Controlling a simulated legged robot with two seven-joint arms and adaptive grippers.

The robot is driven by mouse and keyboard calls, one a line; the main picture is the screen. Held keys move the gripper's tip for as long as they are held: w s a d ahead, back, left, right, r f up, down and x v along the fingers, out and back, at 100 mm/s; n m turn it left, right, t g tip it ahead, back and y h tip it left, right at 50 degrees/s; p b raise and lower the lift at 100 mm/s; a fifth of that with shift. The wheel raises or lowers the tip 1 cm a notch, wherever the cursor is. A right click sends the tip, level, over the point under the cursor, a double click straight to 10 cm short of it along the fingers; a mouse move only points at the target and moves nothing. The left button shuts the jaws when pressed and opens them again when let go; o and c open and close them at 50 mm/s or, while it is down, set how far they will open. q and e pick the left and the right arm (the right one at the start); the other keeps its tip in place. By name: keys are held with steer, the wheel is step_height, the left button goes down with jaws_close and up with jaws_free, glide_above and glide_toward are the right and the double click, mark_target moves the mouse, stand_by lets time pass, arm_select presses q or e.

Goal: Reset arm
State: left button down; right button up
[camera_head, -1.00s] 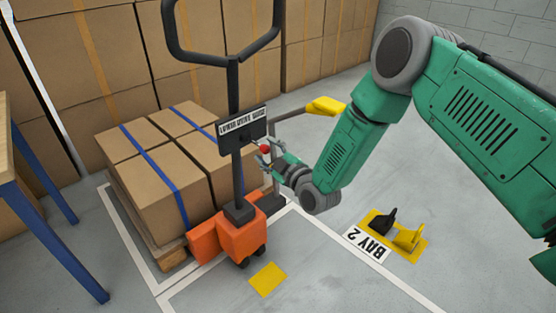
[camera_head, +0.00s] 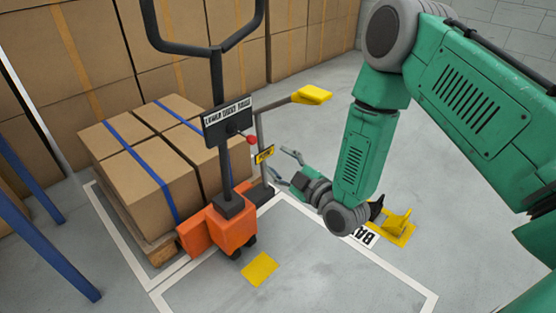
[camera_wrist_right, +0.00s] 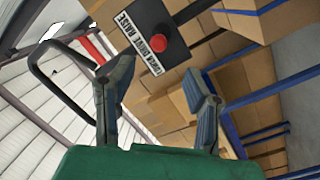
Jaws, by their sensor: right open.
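My right gripper (camera_head: 279,163) is open and empty, to the right of the pallet truck's control plate. The orange pallet truck (camera_head: 232,232) has a black loop handle (camera_head: 214,50) and a black plate lettered LOWER DRIVE RAISE (camera_head: 229,117). A red knob (camera_head: 252,140) sits at the plate's right side, apart from the fingers. In the right wrist view, the red knob (camera_wrist_right: 160,42) shows beyond the open gripper (camera_wrist_right: 157,78), with no contact seen. My left gripper is not in view.
Strapped cartons (camera_head: 150,165) stand on a pallet beside the truck. A post with a yellow top (camera_head: 312,95) and yellow tag (camera_head: 265,154) stands near my gripper. A yellow-and-black floor fixture (camera_head: 398,222) lies behind my forearm. Blue rack legs (camera_head: 45,250) are at left.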

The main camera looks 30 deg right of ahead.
steer(key=s+a+f+m+g+h+p, duration=0.1)
steer(key=s+f+m+g, duration=0.2)
steer(key=s+f+g, duration=0.3)
steer(key=s+a+f+m+g+p, duration=0.1)
steer(key=s+f+m+g+p, duration=0.15)
steer(key=s+f, duration=0.45)
steer(key=s+d+m+g+h, duration=0.1)
steer(key=s+g, duration=0.3)
steer(key=s, duration=0.6)
steer(key=s+d+m+g+h, duration=0.1)
steer(key=s+m+g, duration=0.3)
steer(key=s, duration=0.7)
steer(key=shift+s+d+f+h+p, duration=0.25)
steer(key=shift+d+f+h+p, duration=0.2)
steer(key=shift+d, duration=0.15)
steer(key=shift+w+g, duration=0.15)
steer(key=shift+g, duration=0.1)
